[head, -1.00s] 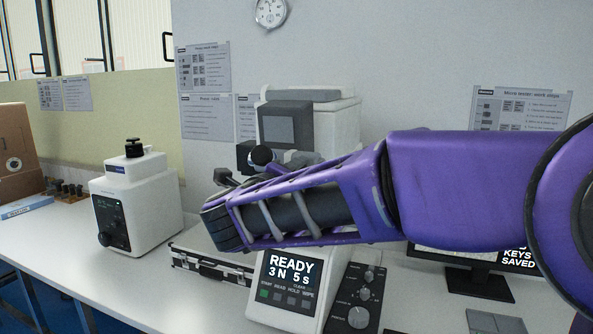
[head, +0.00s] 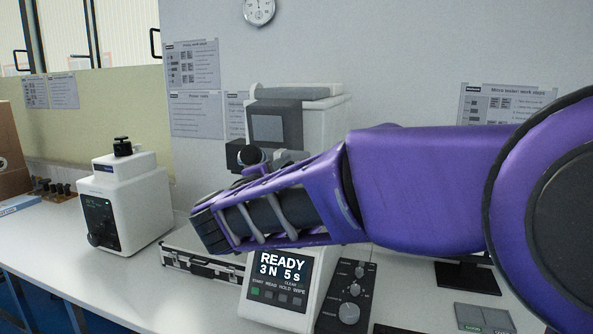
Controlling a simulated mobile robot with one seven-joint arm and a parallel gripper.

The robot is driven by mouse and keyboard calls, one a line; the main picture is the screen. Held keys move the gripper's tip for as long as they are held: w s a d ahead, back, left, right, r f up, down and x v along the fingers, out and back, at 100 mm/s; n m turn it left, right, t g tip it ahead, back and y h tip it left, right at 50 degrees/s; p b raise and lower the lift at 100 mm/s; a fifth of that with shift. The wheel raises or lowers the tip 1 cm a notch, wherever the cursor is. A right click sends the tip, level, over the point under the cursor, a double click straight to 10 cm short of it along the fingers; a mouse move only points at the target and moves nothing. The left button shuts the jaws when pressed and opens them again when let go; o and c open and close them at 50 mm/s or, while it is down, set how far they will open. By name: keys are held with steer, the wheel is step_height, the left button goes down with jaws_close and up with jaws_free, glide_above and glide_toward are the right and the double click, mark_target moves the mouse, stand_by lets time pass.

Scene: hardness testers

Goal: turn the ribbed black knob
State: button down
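Several black knobs show, and I cannot tell for certain which is the ribbed one. A dark knob (head: 122,146) stands on top of the white tester at the left, and a round knob (head: 97,239) sits low on that tester's front. A rounded black knob-like part (head: 249,155) shows by the middle tester, partly behind my arm. The small console has a large grey-faced dial (head: 349,313) and smaller knobs above it. My purple arm reaches across the middle from the right. My gripper's fingers cannot be made out, and no contact with a knob shows.
The white left tester (head: 140,210) stands on the white bench (head: 120,285). The middle tester (head: 325,125) is partly hidden by my arm. A silver-edged case (head: 200,265) lies behind the READY display unit (head: 283,275). Bare bench lies at the front left.

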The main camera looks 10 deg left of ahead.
stand_by(0.5)
steer(key=c, duration=0.6)
jaws_free()
